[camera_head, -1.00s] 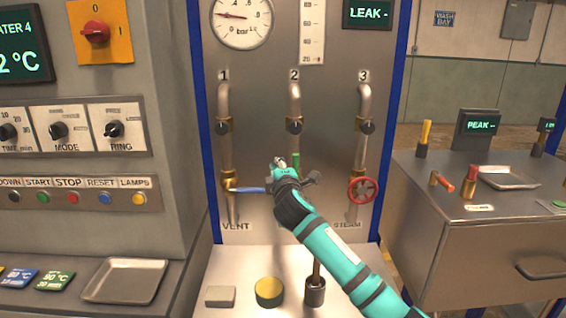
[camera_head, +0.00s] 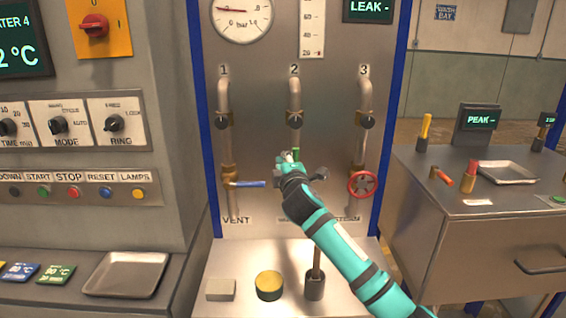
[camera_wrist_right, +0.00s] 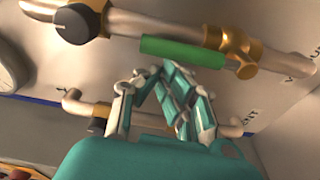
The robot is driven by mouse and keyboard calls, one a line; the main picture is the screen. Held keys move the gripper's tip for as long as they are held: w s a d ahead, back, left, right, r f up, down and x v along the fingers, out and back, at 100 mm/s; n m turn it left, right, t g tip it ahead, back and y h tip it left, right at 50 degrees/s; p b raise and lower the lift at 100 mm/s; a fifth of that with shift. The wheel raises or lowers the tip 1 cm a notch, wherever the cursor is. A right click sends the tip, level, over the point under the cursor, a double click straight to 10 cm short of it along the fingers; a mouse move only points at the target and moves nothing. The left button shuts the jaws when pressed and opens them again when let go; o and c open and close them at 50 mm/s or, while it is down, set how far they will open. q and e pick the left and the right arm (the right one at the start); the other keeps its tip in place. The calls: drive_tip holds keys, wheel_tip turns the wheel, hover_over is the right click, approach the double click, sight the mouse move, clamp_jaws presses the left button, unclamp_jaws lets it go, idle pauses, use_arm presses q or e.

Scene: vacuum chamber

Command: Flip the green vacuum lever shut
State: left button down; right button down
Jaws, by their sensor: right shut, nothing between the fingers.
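The green lever (camera_head: 297,152) is on the pipe marked 2 at the middle of the panel. In the head view only its upper end shows above my right gripper (camera_head: 287,158), which hides the rest. In the right wrist view the green lever (camera_wrist_right: 184,52) lies lengthwise along its pipe, beside a brass valve body (camera_wrist_right: 240,48). My right gripper (camera_wrist_right: 160,72) is shut and empty, its fingertips close beside the green lever. I cannot tell whether they touch it. My left gripper is not in view.
Left of the gripper, pipe 1 carries a blue lever (camera_head: 248,184) pointing sideways. On the right, pipe 3 has a red handwheel (camera_head: 361,185). Below stand a yellow-topped round piece (camera_head: 269,285), a pale block (camera_head: 220,290) and a dark socket (camera_head: 315,285) with a rod.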

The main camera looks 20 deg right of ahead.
drive_tip(key=shift+d+m, duration=0.2)
drive_tip(key=shift+m, duration=0.1)
drive_tip(key=s+d+f+m+h+b, duration=0.1)
drive_tip(key=d+m+b, duration=0.3)
drive_tip(key=m, duration=0.5)
drive_tip(key=s+d+f+m+h+b, duration=0.1)
drive_tip(key=d+f+m+b, duration=0.3)
drive_tip(key=m, duration=0.5)
drive_tip(key=shift+s+d+f+m+t+h, duration=0.35)
drive_tip(key=shift+s+d, duration=0.2)
drive_tip(key=shift+d, duration=0.65)
